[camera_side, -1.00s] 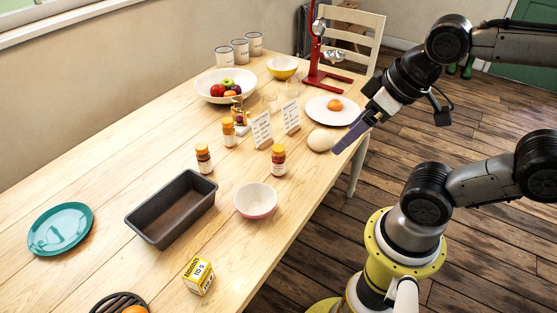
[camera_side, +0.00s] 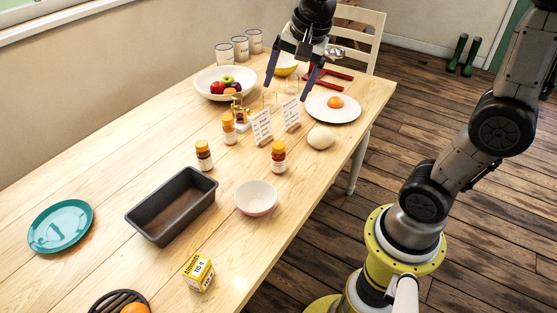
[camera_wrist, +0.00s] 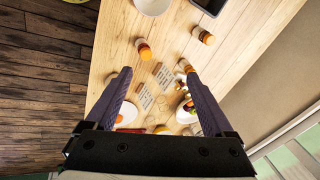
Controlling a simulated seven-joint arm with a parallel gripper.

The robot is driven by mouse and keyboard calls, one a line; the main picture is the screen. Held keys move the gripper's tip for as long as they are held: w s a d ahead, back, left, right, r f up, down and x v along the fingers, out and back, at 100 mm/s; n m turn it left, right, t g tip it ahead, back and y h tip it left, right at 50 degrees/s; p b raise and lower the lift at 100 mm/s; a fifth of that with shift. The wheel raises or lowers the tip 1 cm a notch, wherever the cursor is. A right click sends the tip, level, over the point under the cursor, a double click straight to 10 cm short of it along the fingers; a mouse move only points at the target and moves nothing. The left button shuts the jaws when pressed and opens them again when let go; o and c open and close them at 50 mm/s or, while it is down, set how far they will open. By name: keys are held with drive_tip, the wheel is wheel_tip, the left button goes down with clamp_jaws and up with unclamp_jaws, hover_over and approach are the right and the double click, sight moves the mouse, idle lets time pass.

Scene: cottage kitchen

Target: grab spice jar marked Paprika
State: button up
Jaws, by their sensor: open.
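Three spice jars with orange lids stand on the table: a front right jar (camera_side: 278,158) beside the small bowl, a left jar (camera_side: 204,156) near the loaf pan, and a back jar (camera_side: 229,131) by the cards. Their labels are too small to read, so I cannot tell which is Paprika. In the wrist view the front right jar (camera_wrist: 143,49), the left jar (camera_wrist: 203,36) and the back jar (camera_wrist: 185,66) show beyond the fingers. My gripper (camera_side: 287,91) is open and empty, above the table's far part, apart from all the jars.
A fruit bowl (camera_side: 203,88) and red stand (camera_side: 334,76) are behind. The loaf pan (camera_side: 147,229) and small bowl (camera_side: 246,205) are in front.

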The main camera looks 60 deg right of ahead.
drive_tip(key=w+d+f+m+g, duration=0.2)
drive_tip(key=w+d+f+m, duration=0.15)
drive_tip(key=w+f, duration=0.2)
drive_tip(key=g, duration=0.1)
hover_over(278, 154)
drive_tip(key=w, duration=0.2)
wheel_tip(278, 154, down, 5)
drive_tip(key=shift+m+g, duration=0.35)
drive_tip(key=shift+g, duration=0.15)
drive_tip(key=f, duration=0.2)
drive_tip(key=d+f, duration=0.1)
drive_tip(key=s+d+f, duration=0.1)
drive_tip(key=f, duration=0.1)
drive_tip(key=shift+d+f, duration=0.2)
drive_tip(key=shift+f, duration=0.15)
wheel_tip(278, 154, down, 7)
drive_tip(key=shift+a+r, duration=0.1)
drive_tip(key=shift+a+f, duration=0.15)
drive_tip(key=shift+f, duration=1.35)
drive_tip(key=shift+a+f, duration=0.15)
drive_tip(key=shift+f, duration=1.3)
drive_tip(key=shift+r, duration=0.1)
clamp_jaws()
